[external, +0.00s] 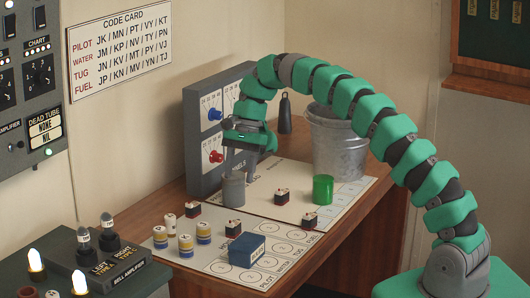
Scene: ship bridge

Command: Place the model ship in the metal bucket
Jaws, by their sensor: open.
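The metal bucket (340,152) stands upright at the back right of the wooden desk, partly behind my arm. Several small model ships with dark hulls and white-and-red tops are on the desk: one on the chart sheet (281,196), one near the green cylinder (309,220), one at the front (234,228) and one at the left (194,208). My gripper (238,168) is open and points down, just above a grey cylinder (234,189), left of the ships on the chart. Whether it touches the cylinder is unclear. I cannot tell what lies inside the bucket.
A green cylinder (322,190) stands before the bucket. A blue box (246,249) and several yellow-banded cylinders (186,246) are on the front sheet. A grey dial panel (203,120) stands behind my gripper. A dark weight-like object (285,116) is left of the bucket.

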